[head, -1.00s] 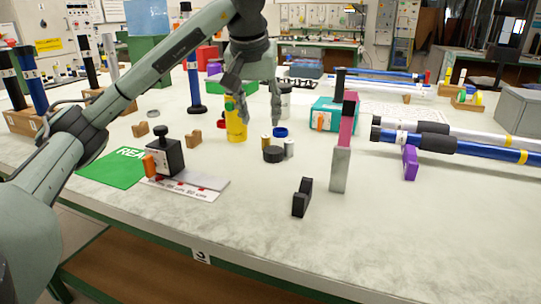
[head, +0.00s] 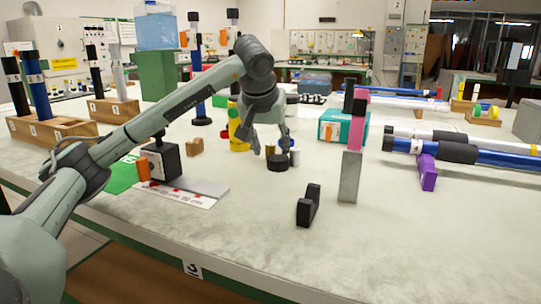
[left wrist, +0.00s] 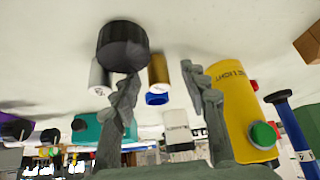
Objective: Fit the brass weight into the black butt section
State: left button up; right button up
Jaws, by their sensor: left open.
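The brass weight (head: 270,149) is a small upright cylinder on the table. It also shows between the fingertips in the left wrist view (left wrist: 158,72). My left gripper (head: 269,146) is open and low over the table, its fingers on either side of the brass weight; I cannot tell if they touch it. A silver cylinder (head: 294,158) and a black disc (head: 279,162) stand close to it. Black tubes stand in the wooden racks at the left, one at the far left (head: 15,85) and one further back (head: 95,72); I cannot tell which is the butt section. My right gripper is not in view.
A yellow can (left wrist: 242,105) stands just beside one finger, and a blue ring (left wrist: 156,99) lies behind the brass weight. A black stamp-like block (head: 160,160), a black V-block (head: 308,205) and a grey block (head: 350,178) stand nearby. The front right of the table is clear.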

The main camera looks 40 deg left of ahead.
aim_at(267, 144)
pick_arm(q)
jog(key=shift+f, duration=0.1)
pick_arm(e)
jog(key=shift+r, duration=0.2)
pick_arm(q)
grip_shut()
jog(key=shift+w+r, duration=0.1)
jog(key=shift+r, duration=0.25)
jog(key=r, duration=0.2)
jog(key=r+p, duration=0.1)
jog(key=r, duration=0.1)
jog(key=shift+s+a, duration=0.25)
jog(key=shift+s, duration=0.05)
jog(key=s+a+r, duration=0.4)
jog(key=s+r, duration=0.2)
jog(key=s, duration=0.4)
jog(key=shift+a+r+p, duration=0.15)
jog(key=shift+a+p, duration=0.15)
jog(key=shift+p, duration=0.05)
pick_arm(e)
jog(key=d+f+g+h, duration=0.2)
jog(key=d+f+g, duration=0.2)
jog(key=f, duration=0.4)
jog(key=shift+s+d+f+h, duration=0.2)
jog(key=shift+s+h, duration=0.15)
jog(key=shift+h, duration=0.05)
